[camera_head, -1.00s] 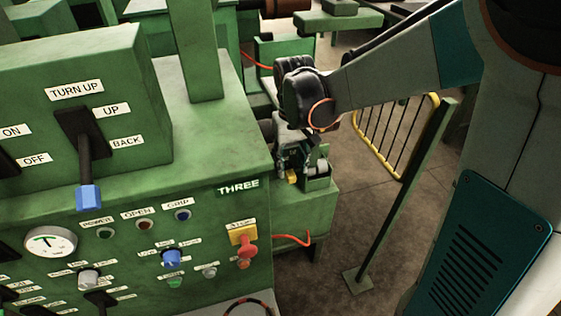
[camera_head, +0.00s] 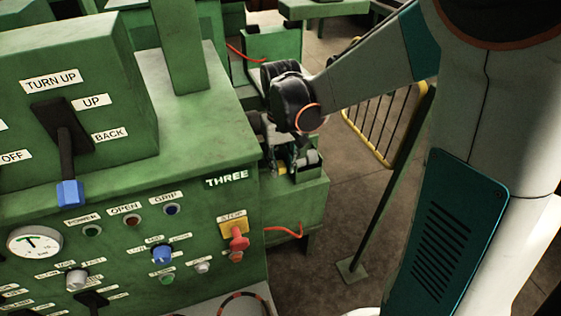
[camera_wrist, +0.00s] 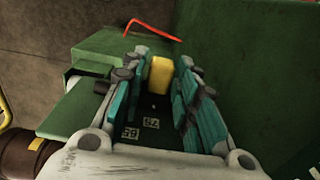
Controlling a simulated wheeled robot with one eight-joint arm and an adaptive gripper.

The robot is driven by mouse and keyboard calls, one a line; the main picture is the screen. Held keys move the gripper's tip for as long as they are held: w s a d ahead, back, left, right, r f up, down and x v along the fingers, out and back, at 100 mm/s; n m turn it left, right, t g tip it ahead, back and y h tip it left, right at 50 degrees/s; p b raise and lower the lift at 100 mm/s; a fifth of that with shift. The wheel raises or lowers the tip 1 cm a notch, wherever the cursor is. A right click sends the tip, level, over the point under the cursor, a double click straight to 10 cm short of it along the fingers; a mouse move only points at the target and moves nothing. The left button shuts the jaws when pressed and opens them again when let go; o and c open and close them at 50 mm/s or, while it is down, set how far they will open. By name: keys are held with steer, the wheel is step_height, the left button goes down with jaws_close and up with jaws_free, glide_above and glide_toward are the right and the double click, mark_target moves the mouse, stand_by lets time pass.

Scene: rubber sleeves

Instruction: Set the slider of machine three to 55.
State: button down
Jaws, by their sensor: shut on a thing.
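Machine three (camera_head: 145,215) is a green cabinet marked THREE on its front right. A yellow block (camera_wrist: 159,74), the slider's handle, stands between my fingers in the wrist view. It shows as a small yellow spot (camera_head: 282,170) at the machine's right side in the head view. My gripper (camera_wrist: 156,82) is shut on this block; in the head view the gripper (camera_head: 280,157) is partly hidden by my wrist. No slider pointer can be made out.
A large lever with a blue end (camera_head: 69,193) and a red stop button (camera_head: 239,241) are on the machine's front. A red cable (camera_wrist: 152,29) lies beyond the block. A yellow railing (camera_head: 385,125) and a green post (camera_head: 388,190) stand right of the machine.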

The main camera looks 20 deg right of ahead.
steer(key=d, duration=0.4)
steer(key=shift+d, duration=0.15)
steer(key=c, duration=1.5)
jaws_free()
steer(key=shift+o, duration=0.5)
steer(key=shift+d, duration=0.2)
steer(key=shift+a, duration=0.1)
step_height(320, 180, up, 12)
